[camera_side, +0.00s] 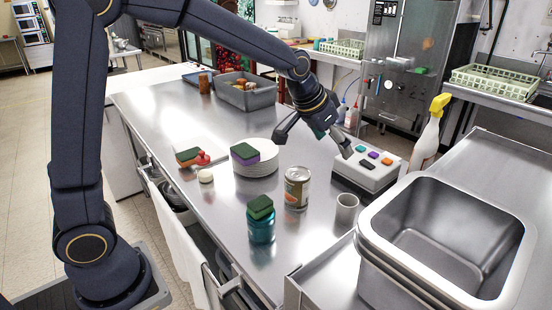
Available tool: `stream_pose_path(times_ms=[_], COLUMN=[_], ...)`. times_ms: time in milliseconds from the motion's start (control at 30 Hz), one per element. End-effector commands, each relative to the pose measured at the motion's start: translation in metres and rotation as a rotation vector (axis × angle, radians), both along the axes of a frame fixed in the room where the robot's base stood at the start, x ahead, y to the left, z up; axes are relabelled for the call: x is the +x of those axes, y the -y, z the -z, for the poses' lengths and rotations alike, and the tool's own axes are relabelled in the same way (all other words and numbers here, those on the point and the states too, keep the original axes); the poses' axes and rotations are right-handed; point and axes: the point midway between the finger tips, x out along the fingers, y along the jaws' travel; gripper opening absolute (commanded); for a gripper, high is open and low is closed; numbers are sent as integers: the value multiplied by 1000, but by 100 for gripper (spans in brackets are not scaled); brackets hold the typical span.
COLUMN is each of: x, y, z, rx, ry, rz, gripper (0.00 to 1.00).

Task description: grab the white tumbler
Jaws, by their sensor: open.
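The white tumbler (346,209), a small pale grey-white cup, stands upright on the steel counter, right of a tin can and close to the left edge of the sink basin. Its side facing the camera is unobstructed. My gripper (314,147) is open, with its fingers spread wide and nothing seen between them. It hangs over the counter behind the can, between the plate stack and the button box. The tumbler is nearer the camera than the gripper and apart from it.
The tin can (297,187) and a teal jar topped by a green sponge (261,225) stand left of the tumbler. The button box (366,174) sits behind it, and the sink basin (375,222) is to its right. A plate stack (256,165) bears another sponge.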

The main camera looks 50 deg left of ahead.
Motion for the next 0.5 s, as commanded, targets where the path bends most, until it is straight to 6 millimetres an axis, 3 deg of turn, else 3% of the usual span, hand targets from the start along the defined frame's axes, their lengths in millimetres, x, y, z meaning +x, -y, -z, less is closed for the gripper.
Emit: stream_pose_path(times_ms=[33,100,267,500], x=[6,9,8,27], y=[5,9,13,18], z=[22,45,77,123], rx=[2,4,10,10], ry=[-38,-81,-137,-141], rz=[8,15,24,25], gripper=[88,88,88,88])
